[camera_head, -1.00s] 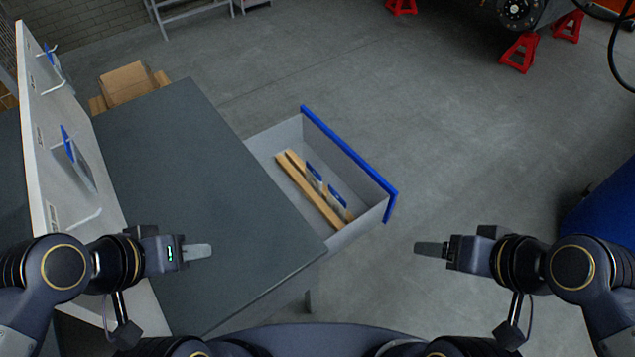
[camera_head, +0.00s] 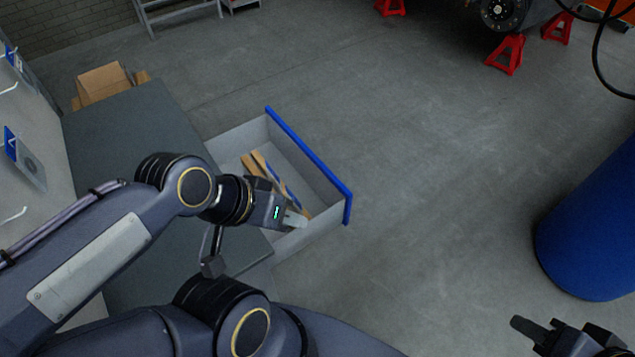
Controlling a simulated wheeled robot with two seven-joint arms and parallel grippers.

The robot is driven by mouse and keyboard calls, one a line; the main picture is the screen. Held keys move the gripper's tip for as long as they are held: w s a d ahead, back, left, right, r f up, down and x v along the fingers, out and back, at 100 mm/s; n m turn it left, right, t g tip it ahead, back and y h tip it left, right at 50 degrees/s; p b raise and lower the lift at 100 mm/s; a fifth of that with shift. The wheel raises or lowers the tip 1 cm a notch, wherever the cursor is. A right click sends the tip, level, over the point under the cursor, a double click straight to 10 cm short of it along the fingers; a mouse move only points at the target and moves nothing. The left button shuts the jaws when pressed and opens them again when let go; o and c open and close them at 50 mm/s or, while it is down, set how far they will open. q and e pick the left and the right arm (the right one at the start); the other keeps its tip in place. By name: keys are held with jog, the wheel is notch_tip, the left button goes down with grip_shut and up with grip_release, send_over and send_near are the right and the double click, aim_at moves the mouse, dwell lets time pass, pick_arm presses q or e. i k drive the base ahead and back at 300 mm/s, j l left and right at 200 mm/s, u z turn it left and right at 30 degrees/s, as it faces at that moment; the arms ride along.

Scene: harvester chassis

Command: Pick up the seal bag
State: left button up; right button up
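Bags with blue tops (camera_head: 292,196) stand beside wooden strips (camera_head: 262,163) inside the open drawer; they are small and partly hidden by my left gripper. Another clear bag with a blue header and a ring-shaped thing in it (camera_head: 28,163) hangs on the board at the left. Which one is the seal bag I cannot tell. My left gripper (camera_head: 296,220) is over the near part of the drawer, by the bags; contact is not clear. Its fingers overlap, so their opening does not show. My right gripper (camera_head: 528,328) is at the lower right, away from the drawer.
The grey drawer with a blue front (camera_head: 312,153) sticks out from the dark table (camera_head: 120,125). A blue drum (camera_head: 592,235) stands at the right. Red jack stands (camera_head: 506,54) are at the back. The floor between is clear.

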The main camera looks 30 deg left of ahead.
aim_at(271, 176)
jog(key=i+l+z, duration=0.2)
jog(key=i+l, duration=0.25)
jog(key=i+l+z, duration=0.2)
jog(key=i+l, duration=0.15)
jog(key=i, duration=0.3)
jog(key=i+u, duration=1.05)
jog(key=i+j+u, duration=0.1)
jog(key=i+u, duration=0.15)
jog(key=u, duration=0.25)
jog(key=i+u, duration=0.25)
jog(key=u, duration=0.25)
jog(key=i+u, duration=0.25)
jog(key=u, duration=0.25)
jog(key=i+l+u, duration=0.2)
jog(key=u, duration=0.3)
jog(key=i+l+u, duration=0.4)
jog(key=i+j, duration=0.05)
jog(key=j, duration=0.05)
